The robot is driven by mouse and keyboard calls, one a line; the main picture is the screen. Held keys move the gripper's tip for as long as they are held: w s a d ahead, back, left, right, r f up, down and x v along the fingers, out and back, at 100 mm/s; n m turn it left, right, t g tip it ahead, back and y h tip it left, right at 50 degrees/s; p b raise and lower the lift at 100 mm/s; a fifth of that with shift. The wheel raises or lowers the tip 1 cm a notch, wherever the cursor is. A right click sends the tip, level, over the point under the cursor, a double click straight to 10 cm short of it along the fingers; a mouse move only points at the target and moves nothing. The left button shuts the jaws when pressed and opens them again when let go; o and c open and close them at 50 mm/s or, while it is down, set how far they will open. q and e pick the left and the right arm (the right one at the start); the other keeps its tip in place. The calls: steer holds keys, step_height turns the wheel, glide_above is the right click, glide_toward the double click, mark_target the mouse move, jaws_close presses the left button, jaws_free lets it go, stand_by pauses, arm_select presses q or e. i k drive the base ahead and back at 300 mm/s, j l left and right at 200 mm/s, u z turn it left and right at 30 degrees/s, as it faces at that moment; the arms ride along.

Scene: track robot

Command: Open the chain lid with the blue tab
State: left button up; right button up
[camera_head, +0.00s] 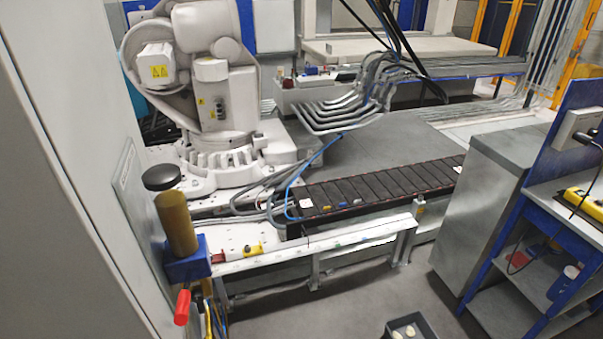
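A long black segmented chain cover (385,185) lies on the track at the middle of the view, running from the front left to the back right. Its segments lie flat, and no gap between them shows. Several small coloured marks or tabs sit near its left front edge. A white label (306,203) is at the chain's left end. Neither of my grippers is in view.
A white industrial robot arm (210,90) stands behind left on its base. A white rail (340,245) runs along the chain's front. A yellow cylinder on a blue bracket (187,268) is at the near left. A grey cabinet (490,190) stands right.

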mark_target(335, 197)
steer(key=i+l, duration=0.15)
steer(key=l, duration=0.15)
steer(key=i+l, duration=0.1)
steer(key=l, duration=0.25)
steer(key=i+l, duration=0.15)
steer(key=l, duration=0.15)
steer(key=i+l, duration=0.15)
steer(key=l, duration=0.15)
